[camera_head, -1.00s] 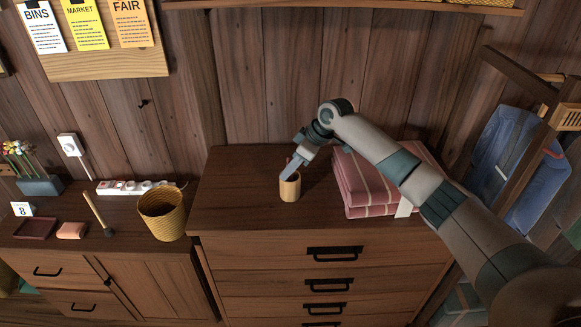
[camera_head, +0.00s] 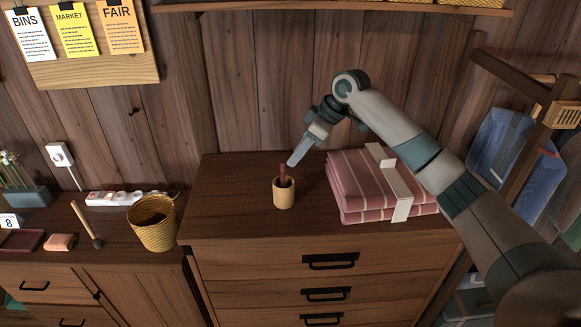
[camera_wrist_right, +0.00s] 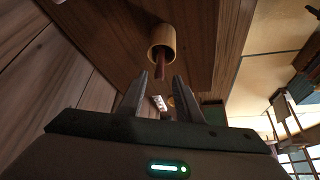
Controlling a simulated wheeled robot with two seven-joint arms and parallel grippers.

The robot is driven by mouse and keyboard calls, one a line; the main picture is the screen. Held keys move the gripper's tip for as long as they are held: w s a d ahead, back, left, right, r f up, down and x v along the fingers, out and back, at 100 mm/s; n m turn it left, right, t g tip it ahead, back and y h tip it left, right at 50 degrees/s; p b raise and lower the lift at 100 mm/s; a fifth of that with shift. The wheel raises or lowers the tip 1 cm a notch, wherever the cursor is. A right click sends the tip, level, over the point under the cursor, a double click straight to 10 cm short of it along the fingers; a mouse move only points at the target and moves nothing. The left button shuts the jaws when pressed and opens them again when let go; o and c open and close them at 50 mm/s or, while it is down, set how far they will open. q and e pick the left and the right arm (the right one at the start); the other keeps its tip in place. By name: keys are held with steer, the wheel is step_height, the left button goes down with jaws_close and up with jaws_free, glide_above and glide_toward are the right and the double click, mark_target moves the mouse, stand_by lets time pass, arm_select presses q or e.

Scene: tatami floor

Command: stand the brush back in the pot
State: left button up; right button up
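The pot (camera_head: 284,196) is a small light-wood cup standing upright on top of the dresser. The brush (camera_head: 283,172) stands in the pot with its dark red end sticking up above the rim; its lower part is hidden inside. My right gripper (camera_head: 294,161) is just above and to the right of the brush, apart from the pot. In the right wrist view the pot (camera_wrist_right: 162,38) and brush (camera_wrist_right: 160,68) lie beyond the fingertips. There the right gripper (camera_wrist_right: 160,88) has its fingers spread with nothing between them. My left gripper is out of view.
Folded pink striped cloths (camera_head: 362,184) with a pale band lie right of the pot on the dresser (camera_head: 240,220). A woven basket (camera_head: 153,232), a power strip (camera_head: 125,197) and a dark-tipped stick (camera_head: 87,224) are on the lower cabinet. The dresser top's front left is clear.

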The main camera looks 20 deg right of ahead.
steer(key=v, duration=0.3)
stand_by(0.8)
